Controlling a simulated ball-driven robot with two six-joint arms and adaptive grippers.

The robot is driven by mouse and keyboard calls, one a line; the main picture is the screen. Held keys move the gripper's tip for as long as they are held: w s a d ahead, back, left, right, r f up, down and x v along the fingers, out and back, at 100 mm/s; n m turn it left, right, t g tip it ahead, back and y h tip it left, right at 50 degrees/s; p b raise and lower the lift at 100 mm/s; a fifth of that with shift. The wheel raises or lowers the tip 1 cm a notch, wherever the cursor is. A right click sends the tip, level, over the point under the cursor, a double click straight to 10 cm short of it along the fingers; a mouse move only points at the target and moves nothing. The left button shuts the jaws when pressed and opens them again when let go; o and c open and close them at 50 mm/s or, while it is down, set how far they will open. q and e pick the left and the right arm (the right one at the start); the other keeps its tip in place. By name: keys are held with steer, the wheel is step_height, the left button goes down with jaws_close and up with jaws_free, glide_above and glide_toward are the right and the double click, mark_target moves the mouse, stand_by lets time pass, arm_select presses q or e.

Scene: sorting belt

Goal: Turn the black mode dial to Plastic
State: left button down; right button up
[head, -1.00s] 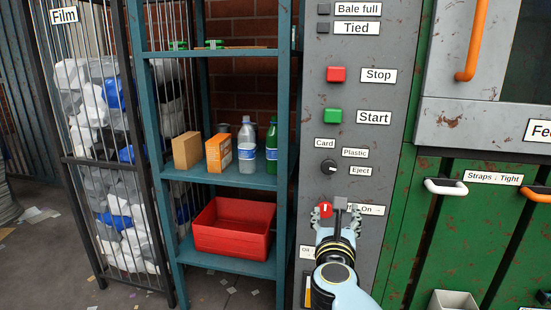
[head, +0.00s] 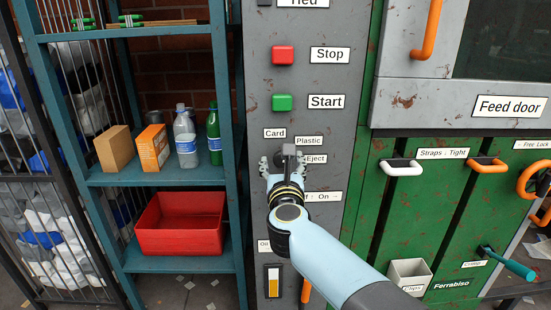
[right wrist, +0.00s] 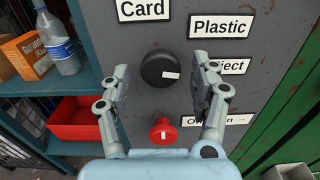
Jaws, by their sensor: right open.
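The black mode dial (right wrist: 160,69) is on the grey panel, with its white mark on the right side, towards the partly hidden Eject label (right wrist: 232,66). The Plastic label (right wrist: 221,26) is up and right of the dial; the Card label (right wrist: 143,8) is above it. My right gripper (right wrist: 163,88) is open, its fingers on either side of the dial with visible gaps. In the head view my right gripper (head: 285,163) covers most of the dial. My left gripper is not in view.
A red knob (right wrist: 163,132) sits just below the dial, between my fingers in the wrist picture. The green Start button (head: 282,102) and red Stop button (head: 283,55) are above. A teal shelf (head: 165,178) with boxes and bottles stands left of the panel.

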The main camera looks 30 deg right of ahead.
steer(key=shift+s, duration=0.15)
steer(key=shift+c, duration=0.6)
steer(key=c, duration=1.1)
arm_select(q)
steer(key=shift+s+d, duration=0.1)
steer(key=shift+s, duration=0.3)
arm_select(e)
steer(key=shift+o, duration=0.2)
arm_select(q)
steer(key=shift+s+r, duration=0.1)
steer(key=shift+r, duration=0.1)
arm_select(e)
steer(key=shift+r+n, duration=0.1)
steer(key=shift+n, duration=0.3)
steer(key=n+p, duration=0.2)
steer(key=n, duration=0.1)
steer(key=shift+r+n, duration=0.1)
steer(key=shift+n, duration=0.2)
arm_select(q)
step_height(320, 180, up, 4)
steer(key=p, duration=0.2)
steer(key=shift+p, duration=0.3)
arm_select(e)
steer(key=n, duration=0.5)
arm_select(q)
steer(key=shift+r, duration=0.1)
arm_select(e)
steer(key=shift+n, duration=0.4)
